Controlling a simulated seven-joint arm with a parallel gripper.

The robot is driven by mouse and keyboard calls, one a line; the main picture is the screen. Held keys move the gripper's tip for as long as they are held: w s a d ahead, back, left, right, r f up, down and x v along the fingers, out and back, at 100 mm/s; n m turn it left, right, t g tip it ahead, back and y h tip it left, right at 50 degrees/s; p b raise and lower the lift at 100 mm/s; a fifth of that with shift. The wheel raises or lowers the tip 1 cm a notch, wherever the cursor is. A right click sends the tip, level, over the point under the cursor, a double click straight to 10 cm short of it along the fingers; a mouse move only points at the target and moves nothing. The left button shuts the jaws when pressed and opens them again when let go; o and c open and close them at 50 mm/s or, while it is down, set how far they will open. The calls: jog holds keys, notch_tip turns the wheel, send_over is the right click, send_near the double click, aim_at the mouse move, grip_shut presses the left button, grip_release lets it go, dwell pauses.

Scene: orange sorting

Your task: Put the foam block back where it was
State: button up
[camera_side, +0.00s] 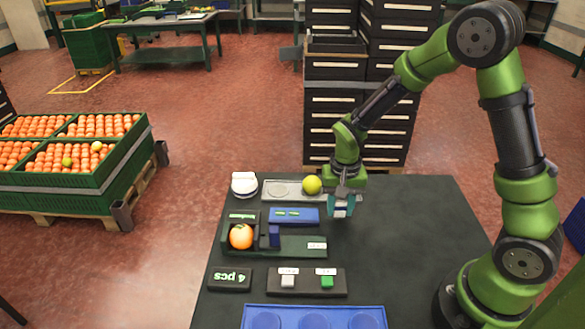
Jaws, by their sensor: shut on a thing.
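My gripper (342,207) has teal fingers and points down over the black table, right of the small blue tray. It is shut on a small pale block (341,212), which I take to be the foam block; it is mostly hidden by the fingers. Whether the block touches the table I cannot tell. A green fixture (290,246) to the lower left holds an orange (241,236) at its left end and a dark blue piece (270,238) beside it.
A yellow-green ball (312,185) sits on a grey tray (283,190) close behind my gripper. A small blue tray (305,215), button panel (306,283), "4 pcs" plate (230,279) and large blue tray (315,308) stand nearby. The table's right side (410,230) is clear.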

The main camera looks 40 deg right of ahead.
jog(key=shift+f, duration=0.5)
jog(key=o, duration=1.5)
jog(key=shift+o, duration=0.2)
jog(key=shift+r, duration=0.1)
jog(key=shift+r, duration=3.95)
jog(key=s+a+r+n+t+y, duration=0.1)
jog(key=s+a+r+n+t, duration=0.1)
jog(key=s+r, duration=0.4)
jog(key=s+a+r+n+t+y, duration=0.1)
jog(key=s+a+r+n+t, duration=0.1)
jog(key=s+r+t, duration=0.3)
notch_tip(320, 180, up, 5)
jog(key=shift+s+a+f+n, duration=0.2)
jog(key=shift+s+a+n, duration=0.05)
jog(key=shift+s+n, duration=0.3)
